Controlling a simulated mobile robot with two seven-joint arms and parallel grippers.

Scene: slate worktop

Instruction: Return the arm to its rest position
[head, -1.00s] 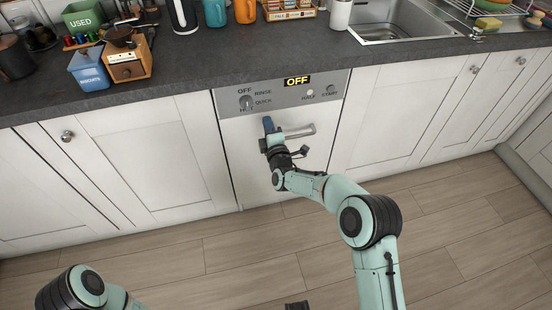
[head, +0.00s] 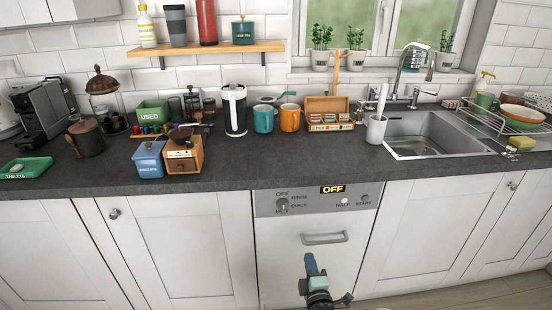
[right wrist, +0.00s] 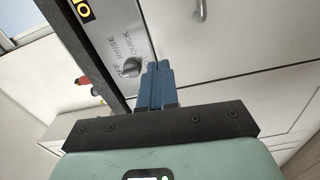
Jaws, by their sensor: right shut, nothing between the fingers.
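My right gripper (head: 310,262) is in front of the white dishwasher door (head: 270,245), below its handle (head: 324,238) and apart from it. Its blue fingers (right wrist: 155,85) are together with nothing between them in the right wrist view. The dishwasher is shut, and its display (head: 333,189) reads OFF. The control dial (head: 282,205) sits at the left of the panel; it also shows in the right wrist view (right wrist: 132,67), beyond the fingertips. My left gripper is not in view.
The slate worktop (head: 230,178) runs above the dishwasher. A blue box (head: 149,160), a wooden grinder (head: 183,157), mugs, a kettle (head: 234,110) and a tea box (head: 328,115) stand on it. The sink (head: 432,140) is to the right. White cabinets (head: 170,245) flank the dishwasher.

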